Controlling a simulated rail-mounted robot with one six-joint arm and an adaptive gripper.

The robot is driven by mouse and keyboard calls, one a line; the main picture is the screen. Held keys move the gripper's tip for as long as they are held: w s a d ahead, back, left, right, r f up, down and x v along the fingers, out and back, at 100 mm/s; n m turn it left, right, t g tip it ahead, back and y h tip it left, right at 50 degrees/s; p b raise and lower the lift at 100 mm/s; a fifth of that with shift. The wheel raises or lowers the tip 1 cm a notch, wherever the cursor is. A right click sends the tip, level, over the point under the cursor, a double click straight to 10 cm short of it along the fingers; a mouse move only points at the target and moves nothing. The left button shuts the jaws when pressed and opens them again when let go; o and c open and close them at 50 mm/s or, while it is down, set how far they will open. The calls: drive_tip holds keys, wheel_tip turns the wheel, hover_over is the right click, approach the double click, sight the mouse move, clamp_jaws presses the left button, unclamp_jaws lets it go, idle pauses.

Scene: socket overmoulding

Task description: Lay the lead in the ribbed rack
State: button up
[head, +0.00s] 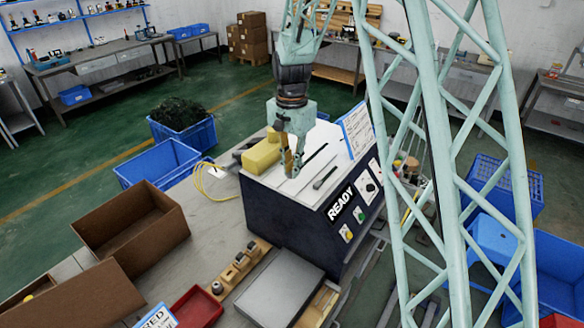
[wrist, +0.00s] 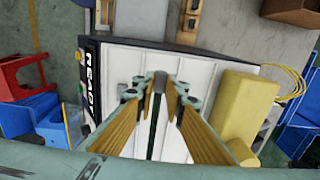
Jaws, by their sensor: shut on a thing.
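My gripper (head: 291,172) points down just over the white top of the dark machine marked READY. In the wrist view, my gripper (wrist: 160,82) is shut on a narrow grey-black piece, which I take to be the lead (wrist: 153,125). A dark strip runs from the fingertips along the white top between the fingers. The fingers hide much of it, and I cannot tell whether it touches the top. Another short dark piece (head: 325,178) lies on the top, right of my gripper in the head view. I cannot pick out the ribbed rack for certain.
A yellow block (head: 261,155) sits on the machine (head: 290,220) beside my gripper. A sign stands at its far edge. A wooden strip with small parts (head: 238,265), a grey plate (head: 277,288) and a brown box (head: 133,226) are in front and left.

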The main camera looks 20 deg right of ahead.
sight(292, 187)
drive_tip(key=shift+f+b, duration=1.3)
drive_tip(key=shift+f, duration=0.9)
drive_tip(key=o, duration=0.9)
drive_tip(key=shift+r, duration=6)
